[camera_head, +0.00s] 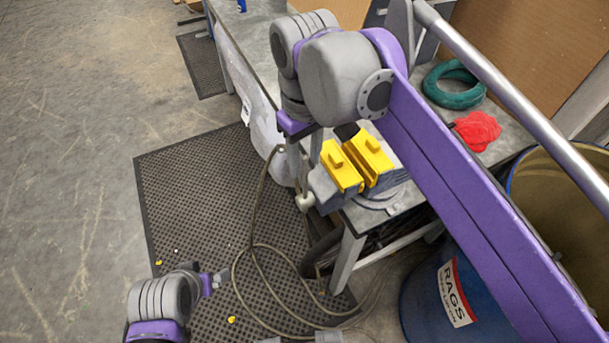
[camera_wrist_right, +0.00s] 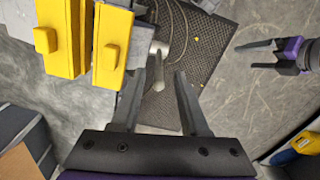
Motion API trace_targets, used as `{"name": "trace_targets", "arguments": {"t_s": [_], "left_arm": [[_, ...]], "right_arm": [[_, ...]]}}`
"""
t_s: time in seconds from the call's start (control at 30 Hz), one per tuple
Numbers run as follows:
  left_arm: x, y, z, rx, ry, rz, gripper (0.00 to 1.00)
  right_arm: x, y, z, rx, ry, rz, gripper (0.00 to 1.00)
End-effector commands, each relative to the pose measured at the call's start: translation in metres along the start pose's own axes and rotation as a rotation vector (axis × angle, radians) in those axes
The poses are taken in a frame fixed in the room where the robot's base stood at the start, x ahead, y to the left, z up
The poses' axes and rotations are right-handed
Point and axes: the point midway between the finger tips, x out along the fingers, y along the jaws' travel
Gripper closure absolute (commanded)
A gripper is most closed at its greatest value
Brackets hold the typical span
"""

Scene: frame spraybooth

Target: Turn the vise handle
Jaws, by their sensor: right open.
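The vise (camera_head: 322,188) with two yellow jaw covers (camera_head: 342,168) sits at the corner of the bench; the covers also show in the wrist view (camera_wrist_right: 110,48). The pale grey vise handle (camera_head: 305,201) hangs at its front, off the bench edge. My right gripper (camera_head: 304,160) reaches down beside the vise, partly hidden by its own wrist. In the wrist view its fingers (camera_wrist_right: 169,66) are apart, with the handle (camera_wrist_right: 157,62) showing between or just beyond their tips. Contact cannot be told. My left gripper (camera_head: 213,282) is low over the mat, open and empty (camera_wrist_right: 262,56).
The bench (camera_head: 348,262) carries a green hose coil (camera_head: 454,85) and a red cloth (camera_head: 477,130). A blue rag barrel (camera_head: 428,298) stands beside it. A cable (camera_head: 255,215) loops onto the black mat (camera_head: 190,215). The floor (camera_head: 75,150) at left is clear.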

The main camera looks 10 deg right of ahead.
Motion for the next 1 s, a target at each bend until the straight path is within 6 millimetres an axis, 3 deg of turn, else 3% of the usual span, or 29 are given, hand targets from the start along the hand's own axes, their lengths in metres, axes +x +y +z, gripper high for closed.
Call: {"name": "trace_targets", "arguments": {"t_s": [0.1, 0.3, 0.73, 0.77, 1.0], "left_arm": [[0.003, 0.000, 0.002, 0.000, -0.001, 0.000, 0.07], [0.005, 0.000, 0.004, 0.000, -0.002, 0.000, 0.07], [0.006, 0.000, 0.004, 0.000, -0.003, 0.000, 0.07], [0.006, 0.000, 0.004, 0.000, -0.003, 0.000, 0.07], [0.006, 0.000, 0.004, 0.000, -0.003, 0.000, 0.07]], "right_arm": [[0.025, 0.000, 0.000, 0.001, 0.000, 0.000, 0.55], [0.054, 0.000, 0.000, 0.001, 0.001, 0.000, 0.55], [0.066, 0.000, 0.000, 0.001, 0.001, 0.000, 0.55], [0.066, 0.000, 0.000, 0.001, 0.001, 0.000, 0.57], [0.066, 0.000, 0.000, 0.001, 0.001, 0.000, 1.00]]}}
